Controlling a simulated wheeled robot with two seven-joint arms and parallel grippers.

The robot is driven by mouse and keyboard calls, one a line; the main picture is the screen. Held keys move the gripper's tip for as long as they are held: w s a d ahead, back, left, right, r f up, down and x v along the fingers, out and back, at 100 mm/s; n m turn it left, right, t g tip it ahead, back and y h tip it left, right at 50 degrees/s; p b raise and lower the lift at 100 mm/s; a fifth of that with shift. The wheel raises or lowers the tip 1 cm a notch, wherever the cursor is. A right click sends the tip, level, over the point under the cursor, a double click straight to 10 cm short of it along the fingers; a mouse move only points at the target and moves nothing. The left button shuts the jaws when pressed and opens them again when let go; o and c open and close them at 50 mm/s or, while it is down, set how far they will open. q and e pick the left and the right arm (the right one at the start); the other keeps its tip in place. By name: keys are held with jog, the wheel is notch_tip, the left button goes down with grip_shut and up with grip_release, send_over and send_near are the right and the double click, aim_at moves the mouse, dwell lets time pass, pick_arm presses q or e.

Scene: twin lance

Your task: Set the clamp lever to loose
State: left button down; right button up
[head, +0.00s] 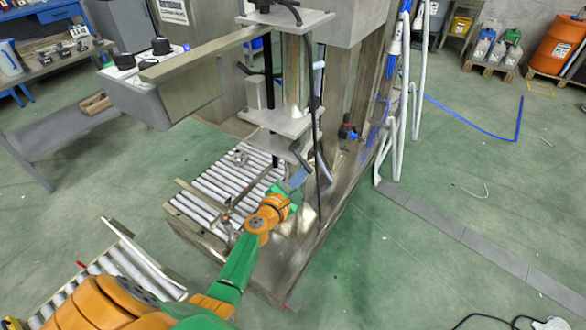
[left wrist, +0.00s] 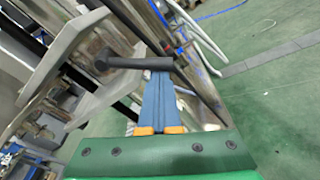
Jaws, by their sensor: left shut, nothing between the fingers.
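A black bar-shaped handle (left wrist: 128,63), which looks like the clamp lever, lies across the tips of my left gripper (left wrist: 160,78) in the left wrist view. The blue fingers are together with nothing between them. Their tips overlap the handle's right part in the picture; whether they touch it I cannot tell. In the head view my left gripper (head: 299,178) reaches in beside the machine's column, just below the lower metal plate (head: 280,121). The lever is hard to make out there. My right gripper is not in view.
A roller conveyor (head: 213,190) lies left of the gripper. A grey control box (head: 140,92) with black knobs stands on the left. The green floor at right is mostly clear.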

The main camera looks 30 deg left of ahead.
aim_at(308, 168)
pick_arm(q)
jog(key=shift+d+r+n+h+p, duration=0.25)
jog(key=shift+r+n+p, duration=0.35)
jog(key=shift+n+p, duration=0.35)
jog(key=shift+d+r+n+h+p, duration=0.15)
jog(key=shift+d+r+n+p, duration=0.25)
jog(key=shift+r+n+p, duration=0.5)
jog(key=shift+d+r+n+h+p, duration=0.25)
jog(key=shift+n+p, duration=0.5)
jog(key=shift+n, duration=0.5)
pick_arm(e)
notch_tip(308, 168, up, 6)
pick_arm(q)
jog(key=shift+r, duration=0.1)
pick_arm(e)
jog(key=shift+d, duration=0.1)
